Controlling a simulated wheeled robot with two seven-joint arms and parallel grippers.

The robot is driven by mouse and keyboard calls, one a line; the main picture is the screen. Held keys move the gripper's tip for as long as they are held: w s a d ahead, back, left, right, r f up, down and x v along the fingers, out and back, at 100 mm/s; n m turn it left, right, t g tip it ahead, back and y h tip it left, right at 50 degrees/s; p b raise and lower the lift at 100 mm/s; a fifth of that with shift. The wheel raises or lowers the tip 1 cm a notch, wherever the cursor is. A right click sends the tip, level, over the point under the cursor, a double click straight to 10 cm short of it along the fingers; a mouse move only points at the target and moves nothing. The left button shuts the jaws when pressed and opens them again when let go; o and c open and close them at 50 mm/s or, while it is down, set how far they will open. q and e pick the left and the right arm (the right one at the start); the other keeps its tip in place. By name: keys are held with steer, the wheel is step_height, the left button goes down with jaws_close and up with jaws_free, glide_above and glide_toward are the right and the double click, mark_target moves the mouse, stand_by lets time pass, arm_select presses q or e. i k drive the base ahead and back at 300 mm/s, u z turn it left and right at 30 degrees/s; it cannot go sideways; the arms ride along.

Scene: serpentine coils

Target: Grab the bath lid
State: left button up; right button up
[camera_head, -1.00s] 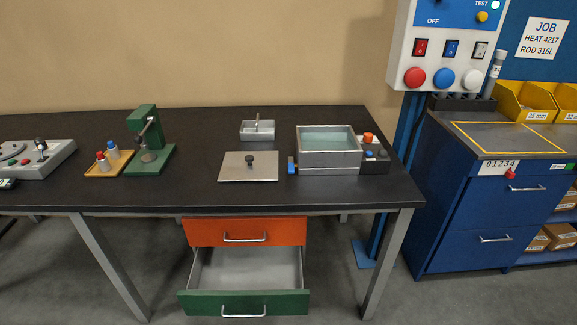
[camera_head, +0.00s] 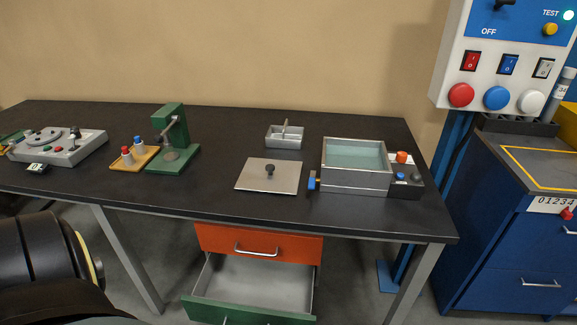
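The bath lid (camera_head: 258,178) is a flat square grey metal plate with a dark round knob (camera_head: 270,170) in its middle. It lies flat on the black bench, to the left of the bath. The bath (camera_head: 356,185) is an open rectangular metal tank with pale greenish liquid in it. Neither of my grippers is in view. A dark rounded part at the lower left looks like one of my arm links, and no fingers show on it.
A small metal divided tray (camera_head: 284,143) stands behind the lid. A green press (camera_head: 172,150) and a wooden tray with bottles (camera_head: 133,159) stand to the left. A green-fronted drawer (camera_head: 245,312) hangs open below the bench. The bench in front of the lid is clear.

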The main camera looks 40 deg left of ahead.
mark_target(273, 176)
steer(key=i, duration=1)
steer(key=u, duration=0.35)
